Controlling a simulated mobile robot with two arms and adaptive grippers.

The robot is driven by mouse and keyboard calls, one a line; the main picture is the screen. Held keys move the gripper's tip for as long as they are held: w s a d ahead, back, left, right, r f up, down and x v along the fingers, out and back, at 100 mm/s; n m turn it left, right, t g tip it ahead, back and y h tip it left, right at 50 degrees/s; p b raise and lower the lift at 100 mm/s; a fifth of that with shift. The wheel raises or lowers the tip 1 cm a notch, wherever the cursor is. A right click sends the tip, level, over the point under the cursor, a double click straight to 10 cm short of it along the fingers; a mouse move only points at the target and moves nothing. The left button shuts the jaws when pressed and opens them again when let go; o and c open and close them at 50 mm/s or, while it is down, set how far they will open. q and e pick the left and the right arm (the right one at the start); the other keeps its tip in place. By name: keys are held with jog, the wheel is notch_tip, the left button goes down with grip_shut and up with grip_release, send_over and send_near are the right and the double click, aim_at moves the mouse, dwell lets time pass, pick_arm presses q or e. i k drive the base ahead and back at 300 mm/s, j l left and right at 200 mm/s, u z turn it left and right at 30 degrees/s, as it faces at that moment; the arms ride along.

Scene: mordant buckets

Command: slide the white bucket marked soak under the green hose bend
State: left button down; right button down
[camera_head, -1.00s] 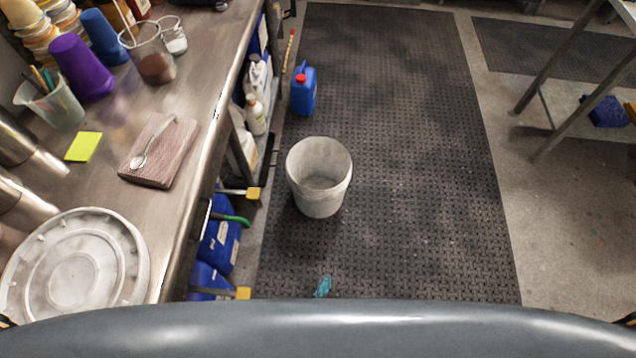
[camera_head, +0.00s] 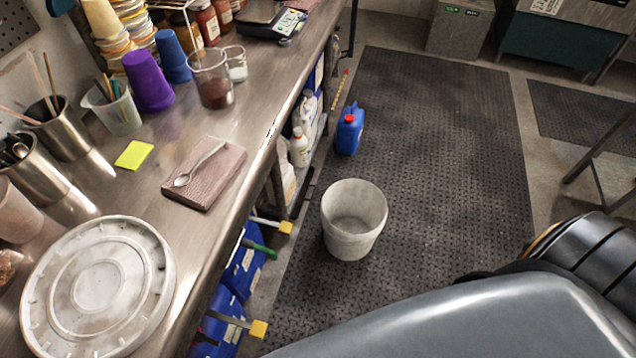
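A white bucket (camera_head: 352,240) stands upright on the dark rubber mat, beside the steel bench. It looks empty, and no soak marking is readable from here. A green hose bend (camera_head: 260,247) sticks out from under the bench, to the left of the bucket and apart from it, near the blue containers. Neither gripper shows in the head view. A black ribbed part of my arm is at the lower right.
The steel bench (camera_head: 238,125) runs along the left, with a white lid (camera_head: 97,285) on it. Yellow-capped bars (camera_head: 258,329) jut from below the bench. A blue jug (camera_head: 349,130) stands behind the bucket. The mat (camera_head: 440,150) right of the bucket is clear.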

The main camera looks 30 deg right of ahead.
aim_at(354, 212)
jog(key=i+l+u, duration=0.1)
jog(key=l+u, duration=0.2)
jog(key=l, duration=0.3)
jog(key=l+u, duration=0.3)
jog(key=l, duration=0.25)
jog(key=l+u, duration=0.3)
jog(key=l, duration=0.3)
jog(key=k+l+u, duration=0.15)
jog(key=l+u, duration=0.15)
jog(key=l, duration=0.3)
jog(key=k+l+u, duration=0.15)
jog(key=l+u, duration=0.15)
jog(key=l, duration=0.25)
